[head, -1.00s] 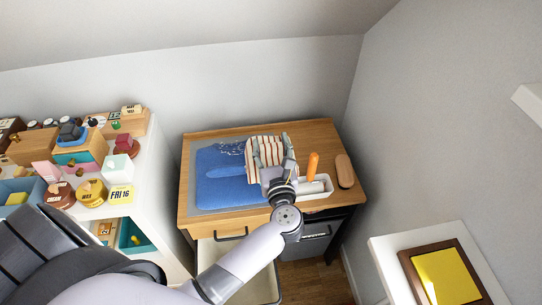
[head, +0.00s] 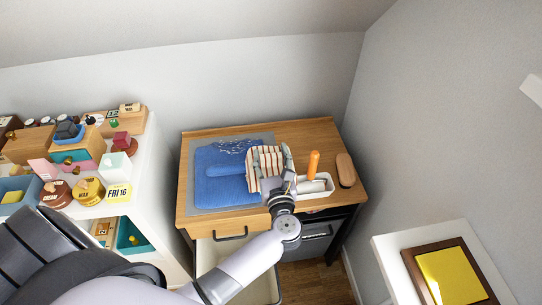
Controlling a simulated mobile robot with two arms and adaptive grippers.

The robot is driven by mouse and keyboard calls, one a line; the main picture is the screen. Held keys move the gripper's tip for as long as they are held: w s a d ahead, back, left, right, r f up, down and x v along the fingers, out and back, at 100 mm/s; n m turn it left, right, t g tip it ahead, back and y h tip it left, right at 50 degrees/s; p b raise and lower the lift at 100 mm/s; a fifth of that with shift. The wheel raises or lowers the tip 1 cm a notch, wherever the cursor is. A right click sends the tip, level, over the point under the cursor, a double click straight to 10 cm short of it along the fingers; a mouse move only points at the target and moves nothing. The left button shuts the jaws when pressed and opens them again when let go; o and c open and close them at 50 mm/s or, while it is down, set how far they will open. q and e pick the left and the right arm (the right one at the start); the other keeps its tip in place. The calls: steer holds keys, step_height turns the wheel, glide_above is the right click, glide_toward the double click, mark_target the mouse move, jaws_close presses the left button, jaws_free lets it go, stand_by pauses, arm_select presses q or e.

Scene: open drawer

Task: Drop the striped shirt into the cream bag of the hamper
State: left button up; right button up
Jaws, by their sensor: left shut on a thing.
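The striped shirt (head: 264,169), cream with reddish-brown stripes, is a folded bundle over the hamper's wooden top (head: 311,134), beside the blue garment. My left gripper (head: 283,165) is shut on the shirt's right side. The fingers partly hide the shirt, and I cannot tell whether it still touches the top. The cream bag (head: 211,252) of the hamper is pulled out at the front left, below a dark handle. My left forearm crosses over it and hides much of its opening. My right gripper is not in view.
A blue garment (head: 222,187) lies on a grey mat on the left of the top. A white tray (head: 318,192), an orange-handled item (head: 313,163) and a brown brush-like block (head: 345,170) are at right. The grey bag (head: 316,239) is pushed in. A cluttered white shelf (head: 154,173) stands left.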

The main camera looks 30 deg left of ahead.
arm_select(q)
steer(key=o, duration=1.7)
steer(key=shift+r, duration=0.1)
